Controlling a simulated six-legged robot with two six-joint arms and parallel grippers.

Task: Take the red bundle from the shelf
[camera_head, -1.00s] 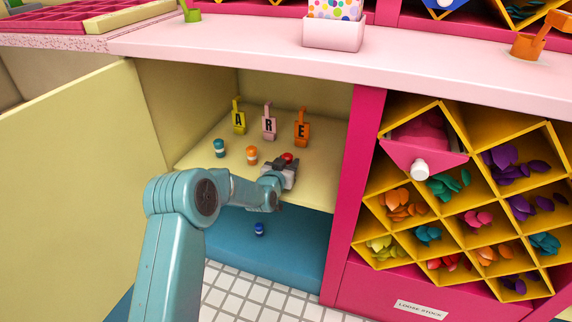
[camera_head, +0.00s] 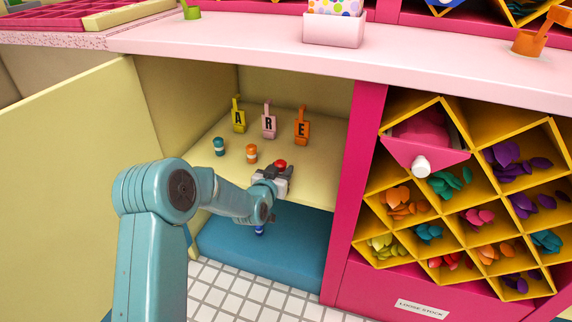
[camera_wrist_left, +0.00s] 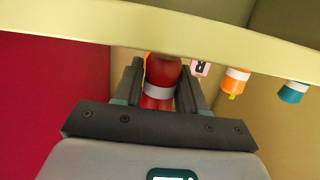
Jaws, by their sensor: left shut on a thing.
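The red bundle (camera_wrist_left: 160,82), a small red roll with a white band, is between the fingers of my left gripper (camera_wrist_left: 160,92) in the left wrist view. In the head view the red top of the bundle (camera_head: 280,163) shows at the tip of my left gripper (camera_head: 277,172), near the front edge of the cream shelf (camera_head: 215,170). The gripper is shut on the bundle. I cannot tell whether the bundle still touches the shelf. My right gripper is not in view.
A teal bundle (camera_head: 219,146) and an orange bundle (camera_head: 251,153) stand on the shelf, left of the gripper. Letter tags, the yellow A (camera_head: 239,119), pink R (camera_head: 269,124) and orange E (camera_head: 302,129), stand behind. A blue bundle (camera_head: 259,230) is below, partly hidden. A cream door (camera_head: 75,180) stands open left.

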